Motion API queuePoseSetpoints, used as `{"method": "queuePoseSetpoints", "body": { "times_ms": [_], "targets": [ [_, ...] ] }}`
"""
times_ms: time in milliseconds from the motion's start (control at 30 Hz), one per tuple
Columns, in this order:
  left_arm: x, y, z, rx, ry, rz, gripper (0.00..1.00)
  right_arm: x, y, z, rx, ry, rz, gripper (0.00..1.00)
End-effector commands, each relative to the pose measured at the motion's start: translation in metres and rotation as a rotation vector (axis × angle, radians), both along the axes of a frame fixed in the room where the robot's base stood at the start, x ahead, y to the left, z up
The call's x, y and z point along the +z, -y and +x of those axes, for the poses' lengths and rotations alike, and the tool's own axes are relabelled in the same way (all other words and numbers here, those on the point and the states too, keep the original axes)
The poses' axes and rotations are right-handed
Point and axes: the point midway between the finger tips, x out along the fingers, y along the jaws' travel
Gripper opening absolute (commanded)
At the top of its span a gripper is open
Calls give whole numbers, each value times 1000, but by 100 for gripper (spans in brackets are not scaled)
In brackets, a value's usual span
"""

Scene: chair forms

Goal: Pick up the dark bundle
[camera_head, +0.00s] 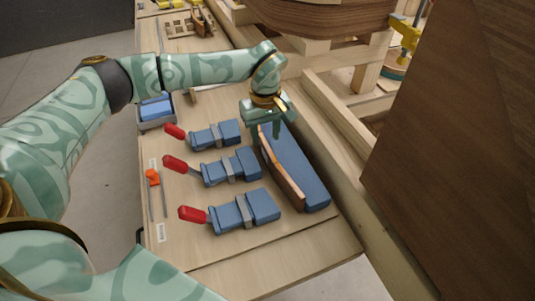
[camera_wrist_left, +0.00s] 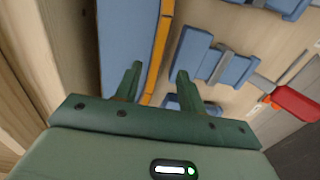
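No thing in view is plainly a dark bundle. Under my left gripper (camera_head: 264,128) lies a long blue form (camera_head: 297,165) with a curved, orange-brown wooden strip (camera_head: 280,170) along its left side. My left gripper points down at the far end of this form, its fingers apart. In the left wrist view, the fingers (camera_wrist_left: 157,82) show one over the blue form (camera_wrist_left: 125,35) and the other on the clamp side, with the strip's edge (camera_wrist_left: 158,50) between them. I cannot tell whether they touch it. My right gripper is not in view.
Several blue clamps with red handles lie left of the form, such as the nearest clamp (camera_head: 245,211). A blue box (camera_head: 155,108) sits at the table's left edge. A wooden rail (camera_head: 338,118) and large dark brown panel (camera_head: 465,150) stand right. The near table end (camera_head: 270,262) is clear.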

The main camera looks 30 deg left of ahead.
Motion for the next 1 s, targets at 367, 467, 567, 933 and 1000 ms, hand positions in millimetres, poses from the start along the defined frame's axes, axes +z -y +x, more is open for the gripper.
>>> {"method": "queuePoseSetpoints", "body": {
  "times_ms": [367, 467, 567, 933, 1000],
  "targets": [
    [-46, 3, 5, -1, -1, 0, 40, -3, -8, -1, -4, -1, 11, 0],
    [-45, 3, 5, -1, -1, 0, 40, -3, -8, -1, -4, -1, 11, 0],
    [-45, 3, 5, -1, -1, 0, 29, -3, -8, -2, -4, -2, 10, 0],
    [-45, 2, 5, -1, -1, 0, 0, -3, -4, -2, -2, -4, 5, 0],
    [-42, 2, 5, -1, 0, 0, 0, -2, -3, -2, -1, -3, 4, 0]
  ]
}}
